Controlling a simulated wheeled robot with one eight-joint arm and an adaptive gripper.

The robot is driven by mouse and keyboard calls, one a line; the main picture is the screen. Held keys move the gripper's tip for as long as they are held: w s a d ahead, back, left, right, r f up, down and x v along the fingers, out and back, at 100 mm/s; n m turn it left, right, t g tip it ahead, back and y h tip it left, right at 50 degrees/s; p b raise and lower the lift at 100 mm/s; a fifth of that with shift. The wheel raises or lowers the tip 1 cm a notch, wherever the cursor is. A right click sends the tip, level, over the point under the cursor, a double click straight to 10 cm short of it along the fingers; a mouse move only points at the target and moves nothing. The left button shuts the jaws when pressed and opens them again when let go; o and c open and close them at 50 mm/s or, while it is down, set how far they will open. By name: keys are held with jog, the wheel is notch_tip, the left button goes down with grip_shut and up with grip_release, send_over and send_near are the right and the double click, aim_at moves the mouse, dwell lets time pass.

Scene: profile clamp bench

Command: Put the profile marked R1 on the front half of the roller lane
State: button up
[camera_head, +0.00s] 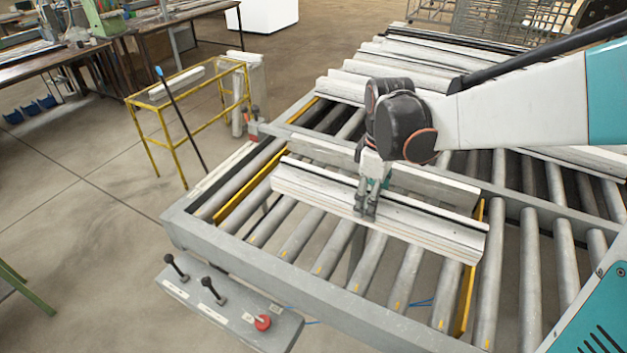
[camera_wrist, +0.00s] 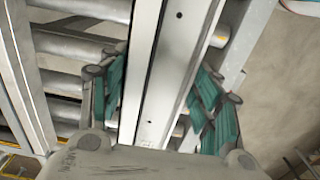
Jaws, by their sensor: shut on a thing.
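A long white profile (camera_head: 420,227) with a dark groove lies crosswise over the front rollers of the roller lane (camera_head: 200,222). My gripper (camera_head: 366,212) reaches down from above and is shut on this profile near its middle. In the wrist view the profile (camera_wrist: 158,85) runs between the two teal fingers of my gripper (camera_wrist: 163,90). I cannot tell whether the profile touches the rollers or hangs just above them. No R1 mark can be read on it. My gripper hides a small part of it.
More profiles (camera_head: 345,88) lie farther back. A control box (camera_head: 232,305) with two black levers and a red button is at the front edge. A yellow frame stand (camera_head: 158,135) stands left. Front rollers (camera_head: 325,258) are bare.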

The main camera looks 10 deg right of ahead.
notch_tip(320, 180, down, 12)
jog(key=b, duration=0.1)
jog(key=shift+b, duration=0.4)
jog(key=shift+s, duration=0.1)
jog(key=shift+f, duration=0.1)
jog(key=o, duration=1.6)
jog(key=shift+c, duration=0.2)
